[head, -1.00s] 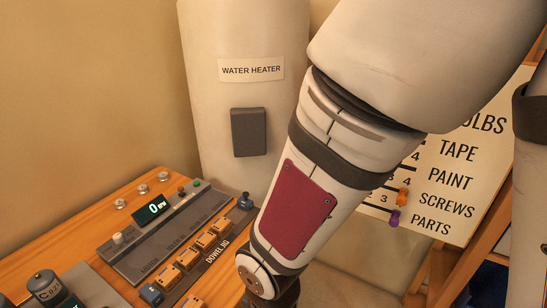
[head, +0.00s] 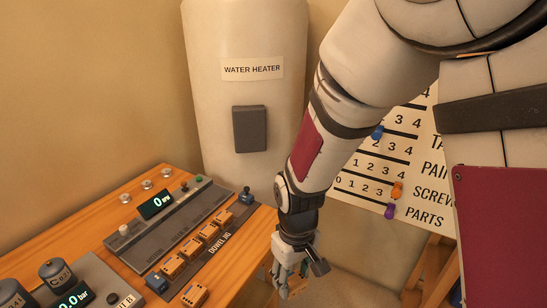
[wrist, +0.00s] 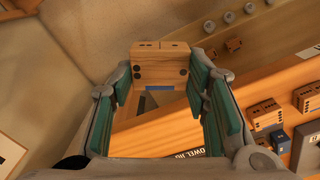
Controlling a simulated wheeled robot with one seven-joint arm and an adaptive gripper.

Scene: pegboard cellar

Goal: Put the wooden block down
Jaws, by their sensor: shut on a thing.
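My gripper (head: 291,268) hangs off the right edge of the wooden bench in the head view, pointing down. In the wrist view my gripper (wrist: 160,78) is shut on a wooden block (wrist: 160,60) with dark holes in its face, held between the two green-padded fingers. A bit of the block (head: 298,285) shows orange behind the fingers in the head view; the rest is hidden. The bench (head: 130,190) carries a dark strip marked DOWEL JIG (head: 221,245), with several similar orange blocks in a row along it.
A grey console (head: 157,232) with a display and knobs lies along the bench behind the jig. Gauges and knobs (head: 58,272) stand at the lower left. A water heater (head: 250,90) stands behind, and a lettered board (head: 392,170) with coloured pegs is at right.

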